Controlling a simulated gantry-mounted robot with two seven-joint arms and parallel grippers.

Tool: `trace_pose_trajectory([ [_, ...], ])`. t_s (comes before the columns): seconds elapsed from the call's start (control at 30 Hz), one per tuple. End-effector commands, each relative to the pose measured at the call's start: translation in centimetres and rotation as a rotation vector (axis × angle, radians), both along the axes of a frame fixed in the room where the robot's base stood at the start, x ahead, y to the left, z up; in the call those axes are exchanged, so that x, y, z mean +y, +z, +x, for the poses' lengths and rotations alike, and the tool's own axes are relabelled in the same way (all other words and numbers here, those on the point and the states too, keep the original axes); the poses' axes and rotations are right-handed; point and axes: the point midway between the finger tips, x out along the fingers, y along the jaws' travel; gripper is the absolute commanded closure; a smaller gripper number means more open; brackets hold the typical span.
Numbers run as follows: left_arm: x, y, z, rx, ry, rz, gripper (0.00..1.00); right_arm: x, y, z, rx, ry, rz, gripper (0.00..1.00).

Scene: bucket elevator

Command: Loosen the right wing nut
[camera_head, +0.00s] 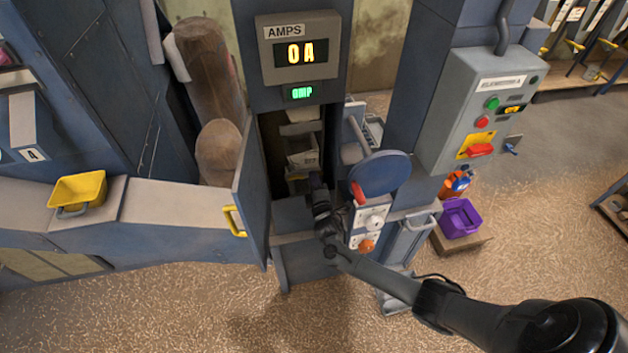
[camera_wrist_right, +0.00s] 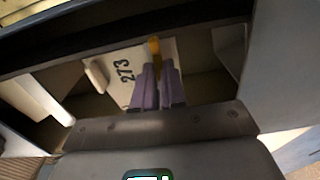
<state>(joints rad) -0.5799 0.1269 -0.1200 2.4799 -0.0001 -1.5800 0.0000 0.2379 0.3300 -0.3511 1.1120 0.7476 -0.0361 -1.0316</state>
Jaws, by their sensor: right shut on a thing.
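My right gripper (camera_head: 316,184) reaches into the open doorway of the blue elevator casing (camera_head: 282,232). In the right wrist view its two purple fingers (camera_wrist_right: 158,80) are closed on a narrow yellow piece, which looks like the right wing nut (camera_wrist_right: 154,46). Only its upper end shows past the fingertips; the part between the fingers is hidden. It stands in front of a pale bucket (camera_wrist_right: 121,72) marked 273. A pale tab (camera_wrist_right: 96,76) shows left of the number; I cannot tell what it is. My left gripper is not in view.
The open blue door with a yellow handle (camera_head: 234,221) stands left of the opening. A round blue disc (camera_head: 380,173) and a knob panel (camera_head: 371,218) are close on the right. The AMPS display (camera_head: 300,50) above reads 0A. A purple crate (camera_head: 460,218) stands farther right.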

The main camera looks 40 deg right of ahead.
Motion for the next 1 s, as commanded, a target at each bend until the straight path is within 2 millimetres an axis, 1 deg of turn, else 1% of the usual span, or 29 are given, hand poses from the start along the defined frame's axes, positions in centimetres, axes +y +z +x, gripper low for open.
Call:
trace_pose_trajectory([
  [0.07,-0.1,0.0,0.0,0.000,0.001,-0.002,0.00,0.0,0.0,0.0,-0.001,0.000,0.001,1.00],
  [0.1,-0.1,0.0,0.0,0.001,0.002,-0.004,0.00,0.0,0.0,0.0,-0.001,0.000,0.001,0.86],
  [0.23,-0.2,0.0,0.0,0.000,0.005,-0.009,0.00,0.0,0.0,0.0,-0.001,0.000,0.001,0.67],
  [0.27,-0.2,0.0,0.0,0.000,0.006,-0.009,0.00,0.0,0.0,0.0,-0.001,0.000,0.001,0.64],
  [0.53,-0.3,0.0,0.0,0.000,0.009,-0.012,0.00,0.0,0.0,0.0,-0.001,0.000,0.001,0.64],
  [0.67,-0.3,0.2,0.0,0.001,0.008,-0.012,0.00,0.4,0.0,-0.5,0.000,0.001,0.001,0.64],
  [0.77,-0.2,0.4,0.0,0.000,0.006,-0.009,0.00,0.9,0.0,-1.5,0.001,0.001,0.000,0.64],
  [1.0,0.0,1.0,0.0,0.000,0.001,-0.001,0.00,3.0,0.1,-5.0,0.001,0.002,0.003,0.64],
])
